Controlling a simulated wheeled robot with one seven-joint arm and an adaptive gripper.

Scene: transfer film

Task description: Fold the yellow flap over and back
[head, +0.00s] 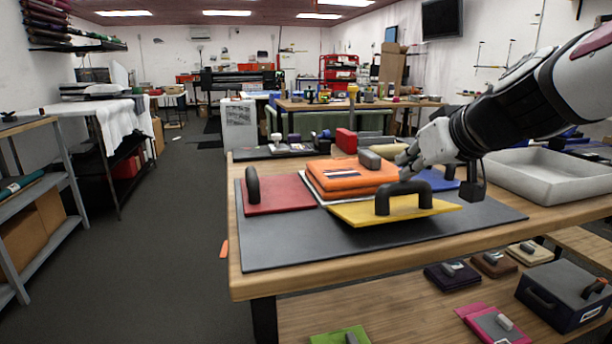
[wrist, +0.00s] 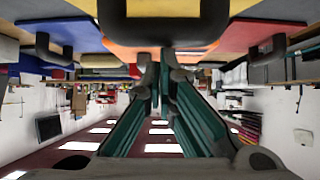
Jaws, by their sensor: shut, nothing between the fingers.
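The yellow flap (head: 365,212) lies folded out toward the front of the dark mat, with a black arched handle (head: 404,190) standing on it. The orange folded stack (head: 350,177) sits just behind it, in the middle. My gripper (head: 405,164) is shut and empty, just behind and above the yellow flap's handle, near the stack's right side. The handle appears large at the top of the wrist view (wrist: 170,32), in front of the shut fingertips (wrist: 162,56). I cannot tell whether the fingers touch the handle or stack.
A red flap (head: 280,192) with a black handle (head: 252,185) lies left of the stack. A blue flap (head: 437,178) lies to its right. A pale tray (head: 545,175) stands farther right. The dark mat's front left (head: 290,240) is clear.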

